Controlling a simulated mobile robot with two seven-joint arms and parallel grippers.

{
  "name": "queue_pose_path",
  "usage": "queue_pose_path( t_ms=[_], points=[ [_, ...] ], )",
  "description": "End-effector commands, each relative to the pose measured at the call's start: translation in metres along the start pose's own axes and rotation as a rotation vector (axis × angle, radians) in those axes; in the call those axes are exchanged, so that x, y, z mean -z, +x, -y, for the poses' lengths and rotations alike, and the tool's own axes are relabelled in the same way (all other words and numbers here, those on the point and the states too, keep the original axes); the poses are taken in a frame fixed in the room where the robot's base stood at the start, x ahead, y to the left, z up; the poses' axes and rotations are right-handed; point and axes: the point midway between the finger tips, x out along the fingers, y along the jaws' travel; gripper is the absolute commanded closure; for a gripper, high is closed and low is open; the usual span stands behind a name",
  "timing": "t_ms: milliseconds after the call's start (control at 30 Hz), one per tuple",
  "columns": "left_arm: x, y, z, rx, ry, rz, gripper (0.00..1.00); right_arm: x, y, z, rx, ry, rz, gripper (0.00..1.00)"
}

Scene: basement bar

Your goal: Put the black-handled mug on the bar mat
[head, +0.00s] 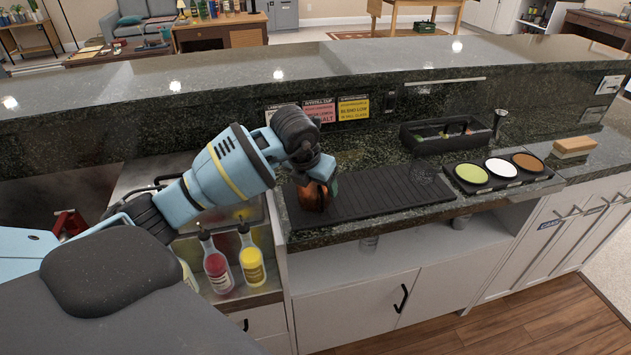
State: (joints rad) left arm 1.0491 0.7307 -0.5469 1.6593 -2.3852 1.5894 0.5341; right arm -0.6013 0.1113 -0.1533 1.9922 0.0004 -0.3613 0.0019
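A copper-coloured mug (313,196) is at the left end of the black ribbed bar mat (375,193), right under my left gripper. My gripper and wrist cover its upper part, and I cannot make out its handle. Whether its base touches the mat or hangs just above is hard to tell. My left gripper (320,178) points down at the mug from above, close against it. Its fingertips are partly hidden, so I cannot see if they are closed on the mug. My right gripper is out of view.
A clear glass (423,174) seems to stand on the mat's right part. Further right are a three-dish rimmer tray (500,171), a black caddy (445,134), a metal jigger (499,118) and a wooden-backed brush (574,147). Bottles (250,262) stand below left. The raised ledge (350,68) runs behind.

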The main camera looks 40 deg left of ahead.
Motion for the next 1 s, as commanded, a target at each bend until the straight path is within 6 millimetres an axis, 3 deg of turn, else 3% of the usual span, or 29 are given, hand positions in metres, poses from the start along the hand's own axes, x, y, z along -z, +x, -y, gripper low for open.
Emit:
queue_pose_path(
  t_ms=[33,167,567,1000],
  points=[
    [0.001,0.001,0.000,0.000,0.000,-0.001,0.24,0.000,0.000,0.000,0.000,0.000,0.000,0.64],
    [0.001,0.001,0.000,0.000,0.000,-0.001,0.08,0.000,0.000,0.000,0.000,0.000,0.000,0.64],
    [-0.002,-0.007,0.000,0.000,0.000,0.002,0.08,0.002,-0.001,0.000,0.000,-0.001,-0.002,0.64],
    [-0.002,-0.088,0.000,0.001,0.001,0.004,0.08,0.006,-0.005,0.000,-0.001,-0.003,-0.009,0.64]
  ],
)
